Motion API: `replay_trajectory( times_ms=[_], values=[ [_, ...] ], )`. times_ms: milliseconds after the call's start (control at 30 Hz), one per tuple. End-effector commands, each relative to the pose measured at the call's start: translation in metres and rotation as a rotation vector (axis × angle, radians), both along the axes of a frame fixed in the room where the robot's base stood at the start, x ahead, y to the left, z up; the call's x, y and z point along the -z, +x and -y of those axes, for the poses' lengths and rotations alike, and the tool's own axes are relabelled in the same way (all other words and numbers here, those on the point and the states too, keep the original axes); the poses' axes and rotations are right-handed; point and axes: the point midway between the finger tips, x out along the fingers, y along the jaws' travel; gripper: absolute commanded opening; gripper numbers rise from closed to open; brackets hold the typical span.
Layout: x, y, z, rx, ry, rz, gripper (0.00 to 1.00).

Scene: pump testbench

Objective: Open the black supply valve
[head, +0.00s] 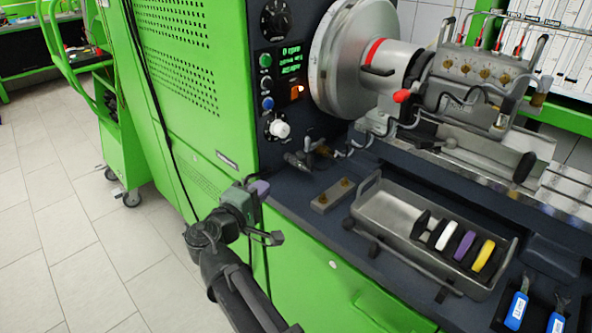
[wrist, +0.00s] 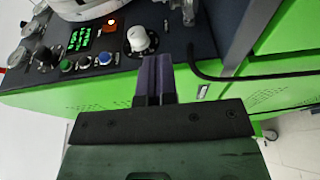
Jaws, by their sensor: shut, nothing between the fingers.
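My gripper (head: 261,188) is at the front left edge of the green testbench in the head view, apart from everything around it. In the wrist view its purple-grey fingers (wrist: 153,80) are together and empty, pointing towards the control panel. A small dark valve with a lever (head: 299,160) sits on the bench below the panel in the head view, beyond and to the right of my gripper. I cannot tell for certain that it is the black supply valve, or how its lever is set. It cannot be made out in the wrist view.
The control panel has a white knob (head: 279,129), also in the wrist view (wrist: 138,39), and several buttons. A metal tray (head: 402,213) holds black, white, purple and yellow pieces. A fixture plate (head: 332,196) lies left of it. Blue-handled tools (head: 516,309) lie front right.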

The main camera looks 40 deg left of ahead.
Motion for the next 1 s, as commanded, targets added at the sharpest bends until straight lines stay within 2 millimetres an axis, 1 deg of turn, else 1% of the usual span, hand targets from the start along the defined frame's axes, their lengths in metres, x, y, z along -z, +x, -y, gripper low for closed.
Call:
replay_trajectory(
  times_ms=[67, 167, 267, 500, 567, 600, 700, 800, 1000],
  values=[
    [0.000, 0.004, -0.001, 0.000, -0.001, 0.000, 0.00],
    [0.000, 0.016, -0.005, 0.001, -0.002, 0.000, 0.00],
    [0.000, 0.034, -0.010, 0.000, -0.003, 0.001, 0.00],
    [0.000, 0.086, -0.023, 0.001, -0.004, 0.001, 0.00],
    [0.001, 0.098, -0.026, 0.000, -0.004, 0.001, 0.00],
    [0.001, 0.105, -0.021, 0.001, -0.004, 0.001, 0.00],
    [0.001, 0.118, -0.011, -0.001, -0.005, 0.001, 0.00],
    [0.001, 0.127, -0.006, -0.003, -0.005, 0.001, 0.00],
    [0.001, 0.132, -0.003, -0.004, -0.005, 0.001, 0.00]
  ],
)
